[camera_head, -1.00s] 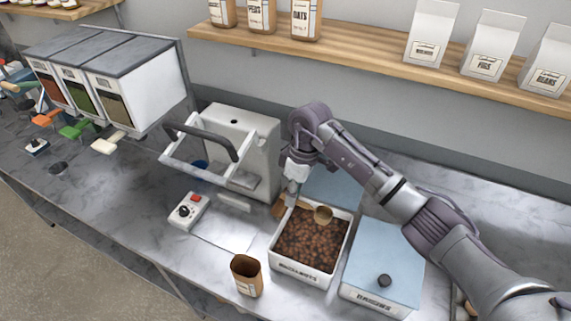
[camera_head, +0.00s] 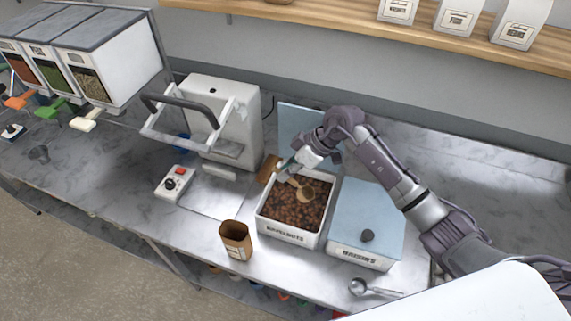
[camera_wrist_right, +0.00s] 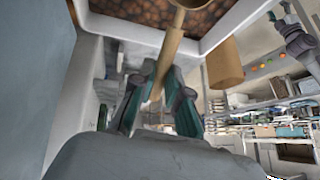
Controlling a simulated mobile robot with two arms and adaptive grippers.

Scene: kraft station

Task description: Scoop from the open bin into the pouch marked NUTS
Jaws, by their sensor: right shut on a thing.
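The open white bin (camera_head: 290,236) holds brown nuts (camera_head: 290,208); its front label is hard to read. My right gripper (camera_head: 290,168) is at the bin's back edge, shut on the handle of a tan scoop (camera_head: 309,194). The scoop's bowl is over the nuts; I cannot tell whether it is filled. The right wrist view shows the gripper fingers (camera_wrist_right: 158,100) around the scoop handle (camera_wrist_right: 168,54). A brown open-topped pouch (camera_head: 236,240) stands upright in front of the bin, to its left; its label is too small to read. My left gripper is not in view.
A closed bin with a blue lid (camera_head: 368,205) stands right of the open bin. A blue panel (camera_head: 300,122) is behind. A sealer-like machine (camera_head: 232,110), a control box (camera_head: 175,183) and dispensers (camera_head: 125,75) are left. Metal spoons (camera_head: 365,288) lie front right.

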